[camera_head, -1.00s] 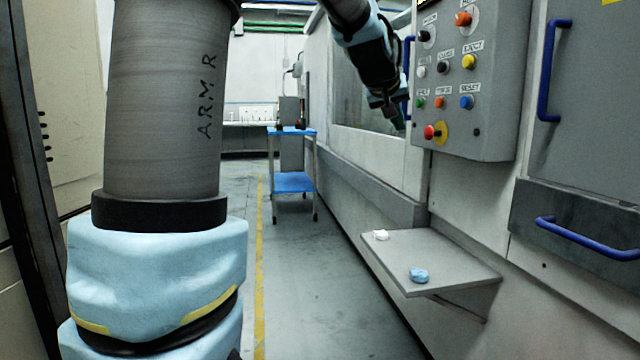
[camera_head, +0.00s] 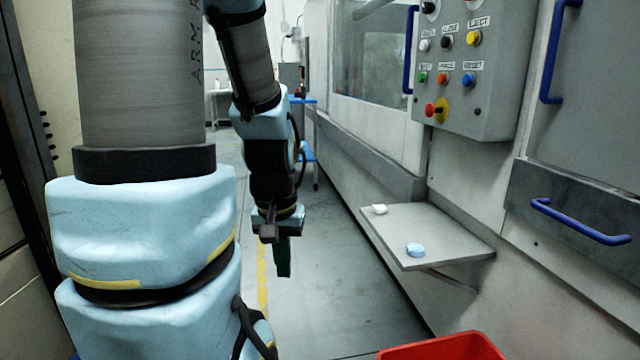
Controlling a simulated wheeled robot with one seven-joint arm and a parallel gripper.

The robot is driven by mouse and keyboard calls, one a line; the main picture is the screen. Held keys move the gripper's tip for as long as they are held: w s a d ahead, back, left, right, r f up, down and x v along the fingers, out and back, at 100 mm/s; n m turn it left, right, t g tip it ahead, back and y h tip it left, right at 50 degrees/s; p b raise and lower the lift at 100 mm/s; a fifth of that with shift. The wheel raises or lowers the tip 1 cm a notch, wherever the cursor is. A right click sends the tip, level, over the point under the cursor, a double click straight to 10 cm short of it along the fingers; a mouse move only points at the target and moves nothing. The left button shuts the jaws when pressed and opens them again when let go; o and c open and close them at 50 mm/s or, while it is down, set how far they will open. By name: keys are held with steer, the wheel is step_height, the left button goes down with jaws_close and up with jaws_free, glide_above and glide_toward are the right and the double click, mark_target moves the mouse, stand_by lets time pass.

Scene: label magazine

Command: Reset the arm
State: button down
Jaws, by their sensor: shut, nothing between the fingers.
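My arm hangs down in the middle left of the view, with its light blue and grey links in front of the aisle. My gripper (camera_head: 283,272) points down over the floor, left of the small grey shelf. Its fingers are together with nothing seen between them. It is apart from the shelf and the machine.
The grey shelf (camera_head: 450,240) on the machine's side holds a white piece (camera_head: 379,209) and a light blue piece (camera_head: 415,250). The button panel (camera_head: 467,75) and blue handles (camera_head: 580,222) are at the right. A red container (camera_head: 445,347) shows at the bottom edge.

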step_height(320, 180, up, 19)
steer(key=p, duration=1.7)
steer(key=shift+f, duration=0.15)
